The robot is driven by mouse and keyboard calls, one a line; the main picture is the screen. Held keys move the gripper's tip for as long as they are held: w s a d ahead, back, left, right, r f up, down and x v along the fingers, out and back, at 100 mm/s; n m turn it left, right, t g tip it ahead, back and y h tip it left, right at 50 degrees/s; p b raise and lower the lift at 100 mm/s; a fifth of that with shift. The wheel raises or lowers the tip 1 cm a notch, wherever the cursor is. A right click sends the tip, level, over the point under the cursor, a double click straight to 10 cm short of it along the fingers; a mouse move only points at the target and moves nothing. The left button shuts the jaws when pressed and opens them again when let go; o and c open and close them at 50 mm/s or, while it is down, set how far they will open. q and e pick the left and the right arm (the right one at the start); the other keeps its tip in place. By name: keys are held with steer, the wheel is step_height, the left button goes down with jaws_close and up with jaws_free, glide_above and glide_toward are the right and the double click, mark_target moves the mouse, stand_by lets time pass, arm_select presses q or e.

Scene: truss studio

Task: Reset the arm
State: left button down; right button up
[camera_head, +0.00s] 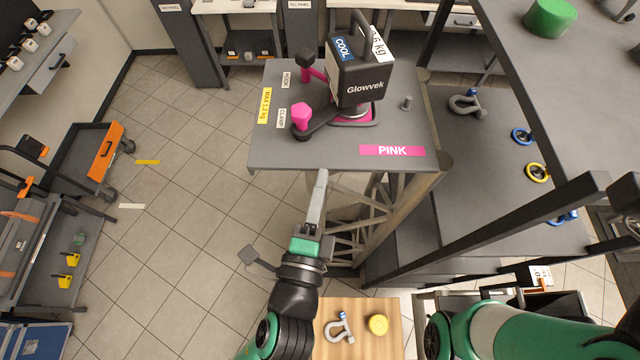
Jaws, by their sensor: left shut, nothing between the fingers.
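My left arm (293,292) comes up from the bottom of the head view. Its left gripper (321,176) points up the picture, its fingers together and nothing visible between them. The fingertips appear just below the front edge of the grey table top marked PINK (275,150); I cannot tell whether they touch it.
On the grey top stand a black Glowvek lamp (358,84) and a pink-knobbed clamp (302,117). A wooden board (385,345) below holds a shackle (341,329) and a yellow disc (378,324). A truss (375,215) stands right of the gripper. Tiled floor (190,230) is open at left.

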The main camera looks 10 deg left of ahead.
arm_select(q)
steer(key=shift+s, duration=0.25)
steer(key=w+a+r+n+t+y+p, duration=0.1)
steer(key=a+r+n+y, duration=0.15)
steer(key=a+r, duration=0.45)
steer(key=w+a+r+n+t+y, duration=0.2)
steer(key=a+r+n, duration=0.15)
steer(key=r, duration=0.75)
steer(key=w+a+r+n+t+y+p, duration=0.15)
steer(key=a+r+n, duration=0.3)
steer(key=r, duration=0.45)
steer(key=s+d+r+n+t+h, duration=0.1)
steer(key=s+r+n+t+h, duration=0.1)
steer(key=r, duration=0.5)
steer(key=s+d+r+n+t+h, duration=0.1)
steer(key=s+r+n+t+h, duration=0.2)
steer(key=s+r+n+h, duration=0.1)
step_height(320, 180, up, 3)
steer(key=shift+s+d+r+h, duration=0.25)
steer(key=shift+s+h, duration=0.5)
steer(key=shift+h, duration=0.45)
